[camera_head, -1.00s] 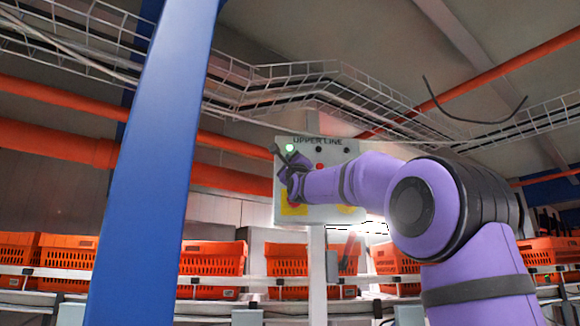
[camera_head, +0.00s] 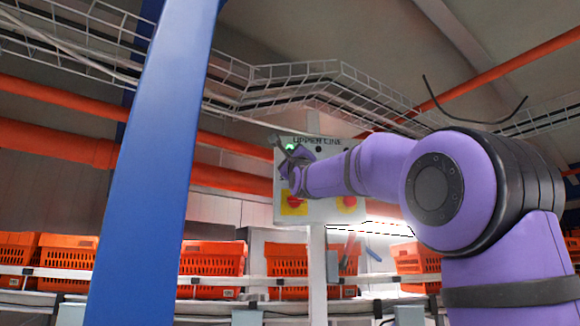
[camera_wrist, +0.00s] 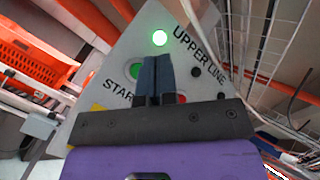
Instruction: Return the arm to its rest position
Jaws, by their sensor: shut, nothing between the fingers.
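My purple arm reaches from the right side of the head view toward a light grey control panel (camera_head: 335,208) marked "UPPER LINE". My gripper (camera_head: 284,150) is in front of the panel's upper left part. In the wrist view my gripper (camera_wrist: 155,66) has its dark fingers together, with nothing between them. The same panel (camera_wrist: 110,68) stands behind the fingers, with a lit green lamp (camera_wrist: 159,38) beyond their tips. A green button (camera_wrist: 135,70) is left of the fingers above the partly hidden word "START". Whether the fingers touch the panel cannot be told.
A blue post (camera_head: 150,170) stands at the left in front. Orange totes (camera_head: 212,262) line a shelf behind and below. A wire cable tray (camera_head: 330,80) and orange pipes (camera_head: 60,144) run overhead. A red knob on a yellow plate (camera_head: 293,205) sits low on the panel.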

